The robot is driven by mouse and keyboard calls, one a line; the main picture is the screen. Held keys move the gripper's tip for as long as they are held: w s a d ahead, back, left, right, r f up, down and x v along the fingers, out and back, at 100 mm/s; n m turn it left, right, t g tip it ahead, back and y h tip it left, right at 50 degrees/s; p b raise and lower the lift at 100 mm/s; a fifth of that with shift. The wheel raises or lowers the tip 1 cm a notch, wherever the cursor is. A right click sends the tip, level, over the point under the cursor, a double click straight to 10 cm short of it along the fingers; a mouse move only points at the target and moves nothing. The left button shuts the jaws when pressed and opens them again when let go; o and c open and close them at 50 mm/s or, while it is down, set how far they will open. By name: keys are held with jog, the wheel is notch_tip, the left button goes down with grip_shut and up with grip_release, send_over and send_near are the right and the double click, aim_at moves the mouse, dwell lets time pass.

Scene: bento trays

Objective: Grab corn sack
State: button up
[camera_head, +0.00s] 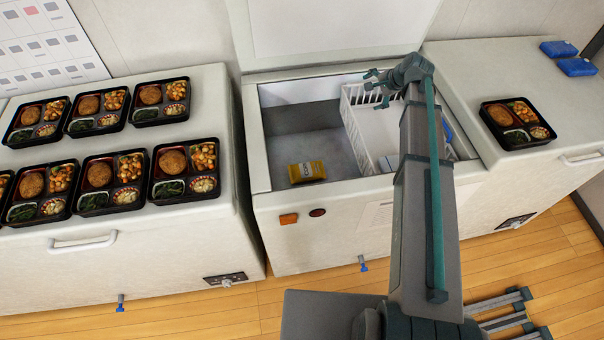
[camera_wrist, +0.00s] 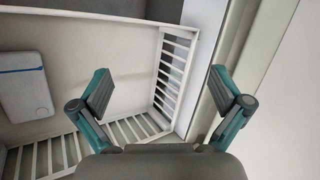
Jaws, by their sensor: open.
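The corn sack (camera_head: 307,171) is a small yellow packet with a pale label. It lies on the floor of the open chest freezer (camera_head: 262,150), in the left part near the front wall. My gripper (camera_head: 372,87) is above the freezer's right part, over the white wire basket, to the right of the sack and farther back. In the wrist view my gripper (camera_wrist: 168,98) has its two fingers wide apart with nothing between them. The sack does not show in the wrist view.
The white wire basket (camera_head: 352,118) fills the freezer's right part; its slatted side (camera_wrist: 178,62) shows in the wrist view, with a blue-and-white box (camera_wrist: 24,92). The raised lid (camera_head: 335,28) stands behind. Bento trays (camera_head: 187,170) stand on the left chest, another (camera_head: 517,124) on the right.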

jog(key=s+a+f+m+g+h, duration=0.1)
jog(key=s+a+f+g+h, duration=0.2)
jog(key=a+f, duration=1.15)
jog(key=m+g+h+b, duration=0.1)
jog(key=m+g+h, duration=0.1)
send_over(307, 168)
jog(key=f, duration=1.1)
jog(key=shift+w+f, duration=0.25)
jog(key=shift+w, duration=0.05)
notch_tip(307, 168, down, 6)
jog(key=shift+r+p, duration=0.25)
jog(key=shift+p, duration=0.3)
jog(key=shift+s+f+p, duration=0.15)
jog(key=shift+f+p, duration=0.45)
jog(key=shift+f, duration=0.75)
jog(key=shift+s+f+p, duration=0.1)
jog(key=shift+f+p, duration=0.5)
jog(key=shift+f, duration=0.75)
jog(key=c, duration=1.2)
jog(key=shift+r, duration=0.2)
jog(key=shift+c, duration=0.2)
